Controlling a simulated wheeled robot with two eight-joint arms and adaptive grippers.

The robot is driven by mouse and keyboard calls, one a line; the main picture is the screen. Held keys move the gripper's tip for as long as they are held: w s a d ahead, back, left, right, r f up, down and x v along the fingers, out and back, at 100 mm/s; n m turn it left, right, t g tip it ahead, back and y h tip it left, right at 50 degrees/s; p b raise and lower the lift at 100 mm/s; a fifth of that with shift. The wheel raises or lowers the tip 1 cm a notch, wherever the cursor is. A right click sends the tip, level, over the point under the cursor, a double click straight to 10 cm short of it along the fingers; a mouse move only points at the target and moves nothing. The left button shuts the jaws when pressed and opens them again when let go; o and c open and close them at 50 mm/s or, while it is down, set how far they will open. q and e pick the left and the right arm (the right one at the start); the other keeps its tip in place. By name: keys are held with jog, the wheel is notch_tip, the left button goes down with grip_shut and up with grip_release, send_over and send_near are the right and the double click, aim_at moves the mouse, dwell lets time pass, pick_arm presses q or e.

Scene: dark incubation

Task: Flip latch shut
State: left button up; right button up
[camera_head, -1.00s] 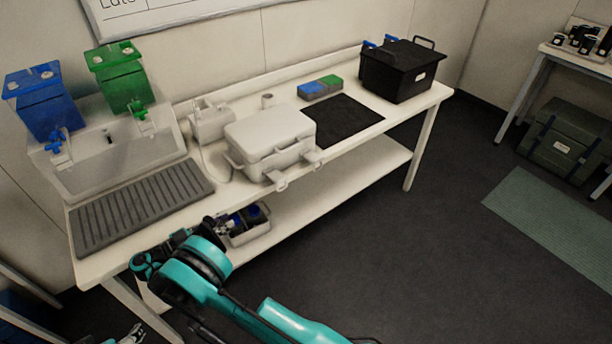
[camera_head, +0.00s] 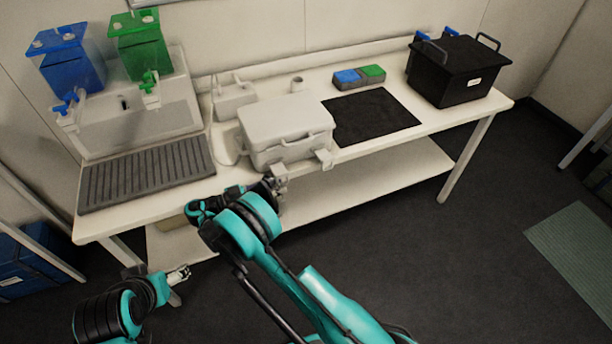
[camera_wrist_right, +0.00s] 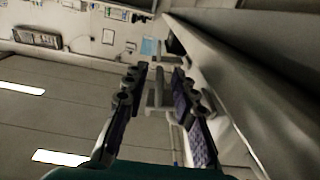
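The white case (camera_head: 285,118) stands closed on the bench. Two pale latches stick out from its front edge. The right latch (camera_head: 324,158) is clear of my arms. The left latch (camera_head: 280,171) is partly hidden by my right gripper (camera_head: 271,184), which is right at it. In the right wrist view my right gripper (camera_wrist_right: 154,88) has its fingers apart, with a pale bar-shaped part, likely the latch (camera_wrist_right: 157,98), showing between them; contact cannot be told. My left gripper (camera_head: 180,273) is low at the left, away from the case, and small in view.
A ribbed grey mat (camera_head: 148,174) lies left of the case, and a black mat (camera_head: 372,117) lies right of it. A black box (camera_head: 455,75) stands at the bench's right end. A blue and green block (camera_head: 358,76) sits behind. The floor in front is clear.

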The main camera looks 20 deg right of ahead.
jog(key=d+b, duration=0.2)
jog(key=d, duration=0.5)
jog(key=shift+w+d, duration=0.2)
jog(key=shift+d, duration=0.1)
grip_shut()
